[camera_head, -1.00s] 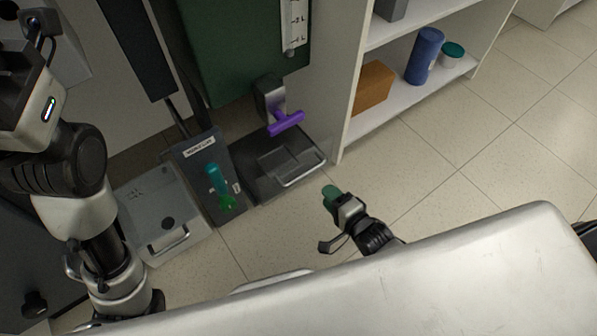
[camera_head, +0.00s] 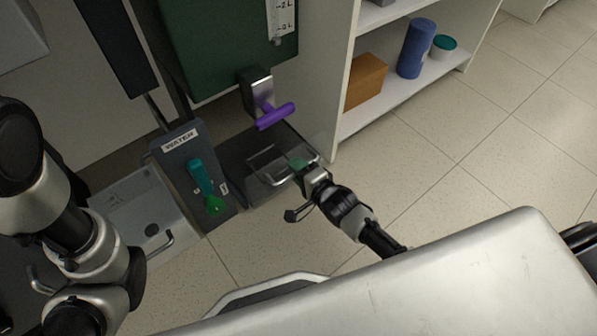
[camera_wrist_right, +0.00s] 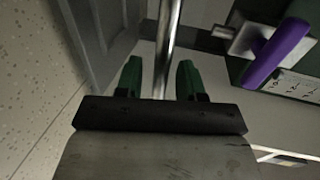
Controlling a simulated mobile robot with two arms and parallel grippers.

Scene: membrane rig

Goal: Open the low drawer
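The low drawer (camera_head: 236,160) is a dark box near the floor, below the purple-handled valve. Its metal bar handle (camera_head: 268,180) sticks out at the front. My right gripper (camera_head: 296,163), with green fingertips, is at the right part of this handle. In the right wrist view, the bar (camera_wrist_right: 167,45) runs between the two open green fingers (camera_wrist_right: 159,80), with gaps showing on both sides. The drawer looks shut, though the arm hides part of its front. My left arm shows at the left, but its gripper is out of view.
A purple valve handle (camera_head: 275,116) hangs just above the drawer. A panel marked WATER (camera_head: 178,150) with a teal and green lever (camera_head: 203,185) stands left of it. A pale unit (camera_head: 125,205) is further left. A white shelf (camera_head: 400,105) stands right; open floor lies in front.

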